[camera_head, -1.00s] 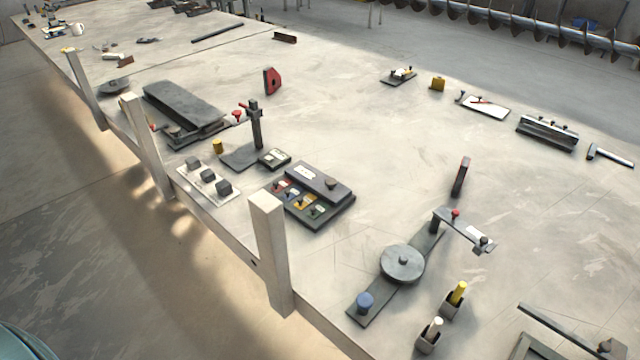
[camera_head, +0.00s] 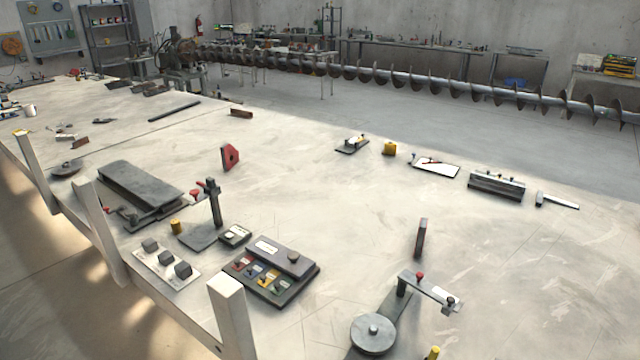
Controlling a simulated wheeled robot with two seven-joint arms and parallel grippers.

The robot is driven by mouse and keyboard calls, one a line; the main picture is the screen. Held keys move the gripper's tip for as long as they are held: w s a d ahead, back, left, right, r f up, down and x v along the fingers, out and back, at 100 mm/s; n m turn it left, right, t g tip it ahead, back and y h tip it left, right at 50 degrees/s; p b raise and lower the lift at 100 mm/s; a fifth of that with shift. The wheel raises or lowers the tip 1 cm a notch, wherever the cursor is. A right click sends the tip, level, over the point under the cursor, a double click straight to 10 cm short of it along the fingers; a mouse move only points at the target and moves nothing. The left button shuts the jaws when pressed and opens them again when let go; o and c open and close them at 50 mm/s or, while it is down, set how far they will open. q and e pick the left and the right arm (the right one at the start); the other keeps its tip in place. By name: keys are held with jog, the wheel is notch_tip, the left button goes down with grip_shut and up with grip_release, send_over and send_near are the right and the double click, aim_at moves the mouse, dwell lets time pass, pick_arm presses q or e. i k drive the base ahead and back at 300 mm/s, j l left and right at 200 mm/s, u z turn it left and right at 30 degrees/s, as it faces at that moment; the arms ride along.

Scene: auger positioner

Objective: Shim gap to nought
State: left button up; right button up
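A dark case (camera_head: 305,272) with a row of small red, blue and yellow labelled pieces, perhaps shims, lies near the table's front edge. A small dark block with a pale face (camera_head: 235,235) lies beside it. A dark upright post on a flat base (camera_head: 214,205) stands behind, with a red knob at its side. A long grey plate assembly (camera_head: 140,188) lies farther left. A round grey disc (camera_head: 373,334) sits on a dark bar at the bottom, below an arm with a red knob (camera_head: 430,290). I cannot tell which piece bears the gap. Neither gripper is in view.
The long pale table (camera_head: 340,200) has wide clear room in its middle. Pale upright posts (camera_head: 231,315) line its front edge. A white plate with dark blocks (camera_head: 167,264), a red angled block (camera_head: 230,156) and a dark rail (camera_head: 497,185) stand on it. A long auger (camera_head: 440,82) lies behind.

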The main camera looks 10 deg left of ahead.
aim_at(265, 279)
jog(key=i+j, duration=0.2)
jog(key=j, duration=0.2)
jog(key=i+j+u, duration=0.1)
jog(key=j, duration=0.35)
jog(key=i+j+u, duration=0.1)
jog(key=i+j, duration=0.4)
jog(key=j, duration=0.25)
